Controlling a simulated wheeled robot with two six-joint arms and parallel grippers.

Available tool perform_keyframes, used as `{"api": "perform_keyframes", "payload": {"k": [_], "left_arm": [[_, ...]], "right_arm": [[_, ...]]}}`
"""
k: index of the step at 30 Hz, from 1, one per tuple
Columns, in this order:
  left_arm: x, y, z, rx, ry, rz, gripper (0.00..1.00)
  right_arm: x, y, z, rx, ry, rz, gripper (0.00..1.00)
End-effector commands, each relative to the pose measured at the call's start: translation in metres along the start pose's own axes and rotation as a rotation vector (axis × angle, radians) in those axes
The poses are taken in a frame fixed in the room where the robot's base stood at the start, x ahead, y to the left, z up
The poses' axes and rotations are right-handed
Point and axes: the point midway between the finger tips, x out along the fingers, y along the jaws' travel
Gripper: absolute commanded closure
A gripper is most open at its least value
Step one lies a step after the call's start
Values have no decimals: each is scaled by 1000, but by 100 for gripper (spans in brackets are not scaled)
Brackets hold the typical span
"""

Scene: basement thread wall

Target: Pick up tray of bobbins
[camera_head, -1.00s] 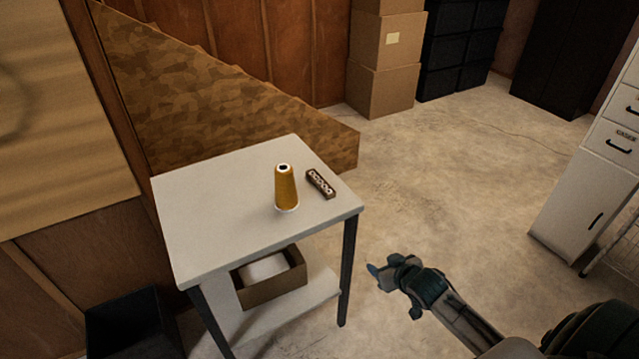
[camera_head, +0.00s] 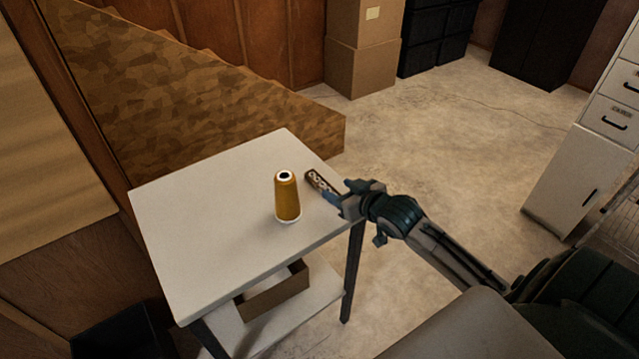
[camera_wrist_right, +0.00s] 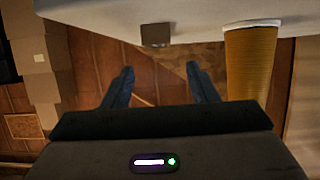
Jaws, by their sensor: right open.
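The tray of bobbins (camera_head: 318,181) is a small dark narrow tray with pale round bobbins. It lies on the white table (camera_head: 205,215) near its right edge. In the right wrist view, which looks upside down, the tray's dark end (camera_wrist_right: 155,35) shows on the table. My right gripper (camera_head: 334,198) is at the table's right edge, close to the tray's near end and partly covering it. In the wrist view its fingers (camera_wrist_right: 159,74) are apart with nothing between them, and the tray lies beyond the gap. My left gripper is not in view.
An ochre thread cone (camera_head: 287,198) stands on the table just left of the tray; it also shows in the wrist view (camera_wrist_right: 250,60). An open box (camera_head: 278,295) sits on the lower shelf. A white drawer cabinet (camera_head: 570,160) stands right. Floor between is clear.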

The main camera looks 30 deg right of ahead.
Motion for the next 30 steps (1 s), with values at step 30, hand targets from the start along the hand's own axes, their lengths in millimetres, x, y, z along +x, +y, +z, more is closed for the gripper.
{"api": "perform_keyframes", "payload": {"k": [30], "left_arm": [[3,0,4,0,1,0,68]], "right_arm": [[80,1,5,-1,-1,1,63]]}}
